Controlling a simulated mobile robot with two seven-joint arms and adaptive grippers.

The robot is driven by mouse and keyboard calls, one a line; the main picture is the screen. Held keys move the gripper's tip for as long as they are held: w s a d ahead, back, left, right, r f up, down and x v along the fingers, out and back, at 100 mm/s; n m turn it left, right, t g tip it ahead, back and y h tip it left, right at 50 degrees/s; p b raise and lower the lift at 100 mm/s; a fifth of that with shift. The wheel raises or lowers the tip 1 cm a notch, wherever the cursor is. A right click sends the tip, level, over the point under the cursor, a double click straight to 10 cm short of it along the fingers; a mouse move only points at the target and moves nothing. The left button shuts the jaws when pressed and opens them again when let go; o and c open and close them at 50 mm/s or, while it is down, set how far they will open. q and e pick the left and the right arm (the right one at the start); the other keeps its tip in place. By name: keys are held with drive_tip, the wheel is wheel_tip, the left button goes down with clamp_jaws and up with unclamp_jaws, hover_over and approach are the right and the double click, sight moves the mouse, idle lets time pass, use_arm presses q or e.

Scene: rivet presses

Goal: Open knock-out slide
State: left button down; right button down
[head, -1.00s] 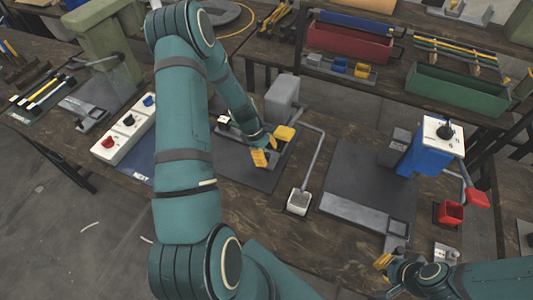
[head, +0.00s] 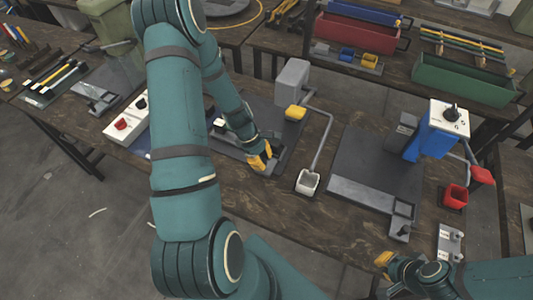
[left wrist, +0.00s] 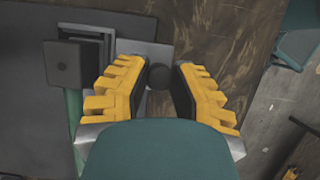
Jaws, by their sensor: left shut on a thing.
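My left gripper (head: 262,160) is at the front edge of this base. In the left wrist view, my left gripper (left wrist: 158,88) is shut on a dark round knob (left wrist: 160,76), with yellow fingers on either side. The knob sits on a light grey slide plate (left wrist: 147,52), which sticks out beside a dark square block (left wrist: 67,65). My right gripper (head: 384,262) is low in the head view, its finger gap unclear.
A white bin (head: 307,182) stands right of my left gripper. A second press with a blue body (head: 430,137) and a red bin (head: 454,196) are further right. A white button box (head: 125,120) is left of my arm.

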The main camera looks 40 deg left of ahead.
use_arm(q)
drive_tip(key=shift+s+d, duration=0.25)
drive_tip(key=shift+s, duration=0.4)
use_arm(e)
drive_tip(key=shift+s+f, duration=0.1)
drive_tip(key=shift+s, duration=0.15)
use_arm(q)
drive_tip(key=shift+w, duration=0.1)
use_arm(e)
drive_tip(key=shift+w, duration=0.1)
use_arm(q)
drive_tip(key=c, duration=0.8)
unclamp_jaws()
drive_tip(key=shift+o, duration=0.2)
drive_tip(key=shift+a, duration=0.1)
drive_tip(key=v, duration=1.2)
drive_tip(key=shift+w, duration=0.1)
